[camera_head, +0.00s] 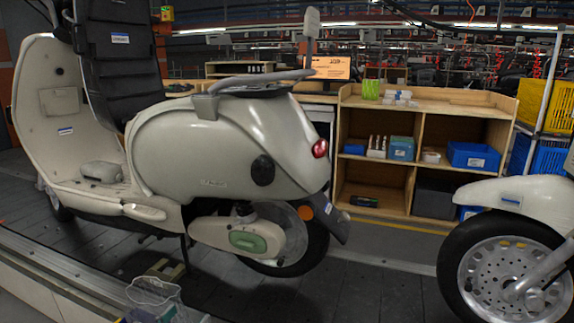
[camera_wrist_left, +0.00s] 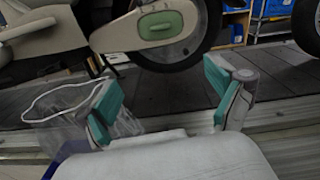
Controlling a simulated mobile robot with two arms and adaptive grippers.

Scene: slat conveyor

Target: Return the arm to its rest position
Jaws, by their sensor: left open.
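My left gripper (camera_head: 151,310) shows only partly at the bottom edge of the head view, left of centre. In the left wrist view my left gripper (camera_wrist_left: 162,82) has its two teal-padded fingers wide apart, with nothing between the tips. A clear plastic bag (camera_wrist_left: 68,112) with a white cord-like rim is by the left finger in that view; I cannot tell whether they touch. The bag (camera_head: 153,292) also shows in the head view, just above the gripper. My right gripper is in neither view.
A cream scooter (camera_head: 230,140) stands on the dark slat conveyor (camera_head: 105,255). The front wheel (camera_head: 505,275) of another scooter is at the right. A wooden shelf (camera_head: 422,115) with blue bins (camera_head: 473,155) stands behind. A metal conveyor edge (camera_head: 40,260) runs along the near left.

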